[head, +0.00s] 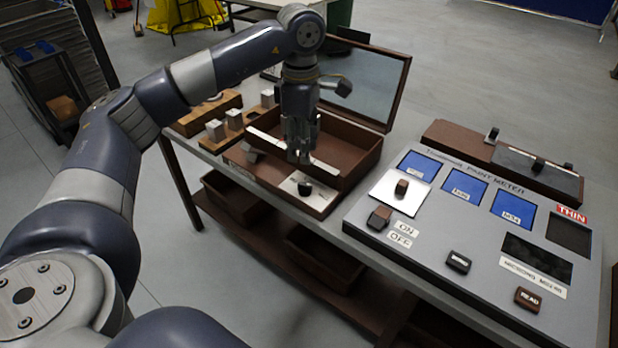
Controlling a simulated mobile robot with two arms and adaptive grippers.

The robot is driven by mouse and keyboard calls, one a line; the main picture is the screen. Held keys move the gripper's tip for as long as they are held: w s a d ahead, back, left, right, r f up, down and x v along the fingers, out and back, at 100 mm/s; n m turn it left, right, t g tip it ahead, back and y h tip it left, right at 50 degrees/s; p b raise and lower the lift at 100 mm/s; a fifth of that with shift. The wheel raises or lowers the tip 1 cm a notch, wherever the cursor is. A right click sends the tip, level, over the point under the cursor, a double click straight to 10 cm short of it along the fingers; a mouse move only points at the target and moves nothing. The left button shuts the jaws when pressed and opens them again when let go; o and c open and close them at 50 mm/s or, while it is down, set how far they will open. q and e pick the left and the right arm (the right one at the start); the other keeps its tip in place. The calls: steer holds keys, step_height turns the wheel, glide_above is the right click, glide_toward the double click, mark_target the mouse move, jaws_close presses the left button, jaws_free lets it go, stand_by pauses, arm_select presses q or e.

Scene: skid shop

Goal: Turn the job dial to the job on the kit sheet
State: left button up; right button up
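A black round knob (304,188) stands on a white plate (322,200) at the front of an open brown wooden case (350,150). A brown knob (402,187) stands on another white plate (385,200) on the grey paint meter (440,225). I cannot tell which is the job dial, and I cannot make out a kit sheet. My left gripper (299,157) points down just above and behind the black knob, apart from it in the picture. Its fingers look close together, but their gap is unclear. My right gripper is out of view.
The meter has blue panels (464,187), an ON/OFF switch (379,217), a READ button (528,299) and a THIN label (571,214). Metal blocks on a wooden rack (190,122) stand left of the case. The case's raised lid (365,85) stands behind the gripper.

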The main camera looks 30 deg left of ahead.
arm_select(q)
glide_above(303, 183)
steer(key=f, duration=0.4)
steer(key=shift+s+f, duration=0.2)
steer(key=shift+f, duration=0.2)
step_height(303, 183, down, 3)
steer(key=shift+w+r+p, duration=0.1)
steer(key=shift+p, duration=0.2)
step_height(303, 183, down, 2)
steer(key=shift+f, duration=0.2)
steer(key=c, duration=0.7)
jaws_close()
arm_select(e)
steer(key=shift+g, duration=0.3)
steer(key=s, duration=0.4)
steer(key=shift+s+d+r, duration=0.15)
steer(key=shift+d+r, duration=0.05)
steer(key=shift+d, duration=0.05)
